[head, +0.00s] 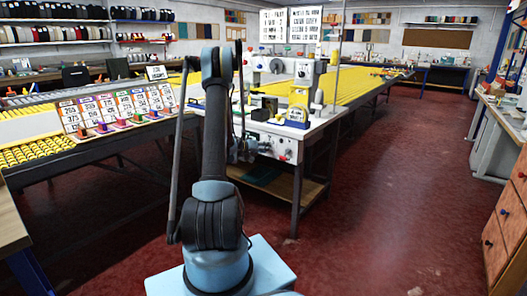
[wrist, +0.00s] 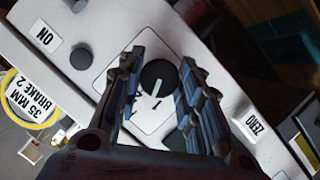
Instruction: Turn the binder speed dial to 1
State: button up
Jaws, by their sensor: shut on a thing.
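The speed dial (wrist: 158,76) is a round black knob on a pale square plate on the binder's white panel, in the middle of the wrist view. A light pointer line on it runs toward a small dark mark on the plate. My gripper (wrist: 160,82) has one ridged finger on each side of the dial and is shut on it. The fingers hide parts of the plate and any other marks. In the head view, my gripper (head: 243,148) is at the left of the binder's front panel (head: 268,140); the dial is hidden there.
A smaller dark knob (wrist: 82,58) sits near an ON label (wrist: 46,38). A ZERO label (wrist: 258,119) is at right. A yellow ring labelled 35 MM BRAKE 2 (wrist: 12,108) is at left. The red floor (head: 390,190) is clear to the right of the binder table.

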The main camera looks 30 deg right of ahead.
jog(key=shift+w+n+g+h, duration=0.2)
jog(key=shift+n+g+h, duration=0.5)
jog(key=shift+n, duration=0.8)
jog(key=o, duration=1.1)
jog(key=shift+f, duration=0.1)
jog(key=shift+c, duration=0.2)
jog(key=v, duration=1.2)
